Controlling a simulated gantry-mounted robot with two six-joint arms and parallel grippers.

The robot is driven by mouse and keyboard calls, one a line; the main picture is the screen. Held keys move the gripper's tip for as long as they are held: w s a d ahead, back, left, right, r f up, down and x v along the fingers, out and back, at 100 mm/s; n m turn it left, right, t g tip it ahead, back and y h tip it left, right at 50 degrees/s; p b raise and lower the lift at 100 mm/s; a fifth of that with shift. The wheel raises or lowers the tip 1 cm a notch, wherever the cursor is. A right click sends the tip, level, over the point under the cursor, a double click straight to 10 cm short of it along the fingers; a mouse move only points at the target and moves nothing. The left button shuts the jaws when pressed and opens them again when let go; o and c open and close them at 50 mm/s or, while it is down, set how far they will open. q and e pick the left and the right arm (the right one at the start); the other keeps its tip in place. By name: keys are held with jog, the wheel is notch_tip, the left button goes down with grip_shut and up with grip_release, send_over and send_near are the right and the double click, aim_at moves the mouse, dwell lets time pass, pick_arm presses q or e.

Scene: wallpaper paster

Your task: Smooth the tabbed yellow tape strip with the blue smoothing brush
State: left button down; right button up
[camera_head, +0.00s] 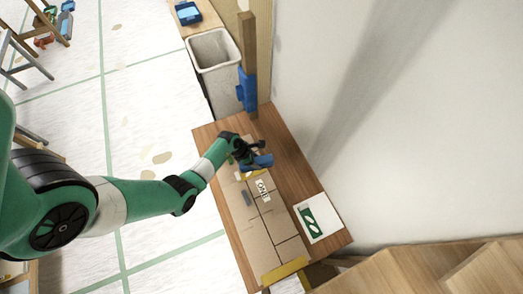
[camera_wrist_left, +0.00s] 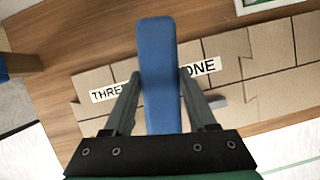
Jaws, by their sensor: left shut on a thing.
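My left gripper (camera_head: 247,154) is above the far part of the wooden table and shut on the blue smoothing brush (camera_head: 262,161). In the left wrist view, the brush (camera_wrist_left: 157,60) stands between the two fingers (camera_wrist_left: 160,85) and hides part of the panel behind it. One yellow strip (camera_head: 285,271) lies across the near end of the brown panel. A bit of yellow (camera_head: 242,175) also shows beside my gripper, mostly hidden by it; I cannot tell which is the tabbed strip. My right gripper is not in view.
The brown panel (camera_head: 262,222) has dark seams and a label reading ONE (camera_head: 263,190); a THREE label (camera_wrist_left: 108,92) shows in the wrist view. A green-and-white card (camera_head: 319,217) lies at right. A bin (camera_head: 217,55) and a post with a blue part (camera_head: 247,90) stand beyond the table.

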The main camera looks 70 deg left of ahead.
pick_arm(q)
jog(key=shift+a, duration=0.3)
jog(key=shift+w+d, duration=0.1)
jog(key=shift+d, duration=0.1)
jog(key=shift+r, duration=0.1)
notch_tip(320, 180, down, 7)
jog(key=b, duration=0.5)
jog(key=shift+r, duration=0.15)
jog(key=shift+f, duration=1.3)
dwell(1.5)
jog(key=shift+r, duration=0.1)
dwell(1.1)
